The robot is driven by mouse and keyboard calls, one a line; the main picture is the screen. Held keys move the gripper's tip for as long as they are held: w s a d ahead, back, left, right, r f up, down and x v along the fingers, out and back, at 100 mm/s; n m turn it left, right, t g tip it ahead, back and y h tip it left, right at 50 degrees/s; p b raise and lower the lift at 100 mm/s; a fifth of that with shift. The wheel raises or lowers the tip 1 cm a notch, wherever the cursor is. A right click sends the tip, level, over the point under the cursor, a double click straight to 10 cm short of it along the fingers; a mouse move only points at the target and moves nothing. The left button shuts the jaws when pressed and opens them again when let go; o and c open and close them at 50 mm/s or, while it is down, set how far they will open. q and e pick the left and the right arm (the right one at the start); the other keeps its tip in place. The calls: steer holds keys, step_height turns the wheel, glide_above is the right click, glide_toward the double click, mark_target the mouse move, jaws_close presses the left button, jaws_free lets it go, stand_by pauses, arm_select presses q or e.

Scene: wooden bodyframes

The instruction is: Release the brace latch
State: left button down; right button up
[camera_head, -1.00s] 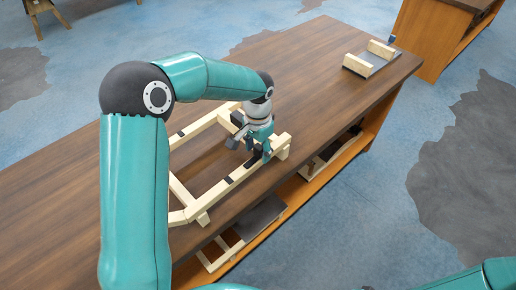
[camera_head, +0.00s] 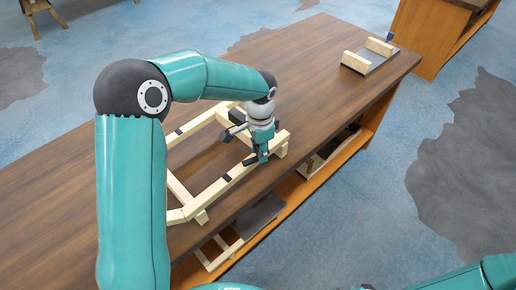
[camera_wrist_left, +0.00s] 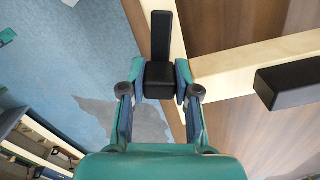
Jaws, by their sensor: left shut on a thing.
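A pale wooden frame (camera_head: 224,184) lies on the brown workbench, with dark fittings along its bars. My left gripper (camera_head: 260,158) reaches down at the frame's right corner. In the left wrist view, the fingers of my left gripper (camera_wrist_left: 160,88) are shut on a black latch, one on each side of its thick block (camera_wrist_left: 159,80). The latch's narrow arm (camera_wrist_left: 161,34) lies along a wooden bar. A second black block (camera_wrist_left: 288,84) sits on the crossing bar to the right, apart from the fingers. My right gripper is out of view.
The workbench (camera_head: 310,75) is clear between the frame and a grey plate with wooden blocks (camera_head: 370,55) at its far end. A shelf below the top holds wooden parts and a dark sheet (camera_head: 260,217). Another bench (camera_head: 435,35) stands at the upper right.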

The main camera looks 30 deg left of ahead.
arm_select(q)
steer(key=c, duration=0.8)
jaws_free()
steer(key=shift+c, duration=0.2)
steer(key=shift+r, duration=0.1)
step_height(320, 180, up, 12)
steer(key=shift+f, duration=0.2)
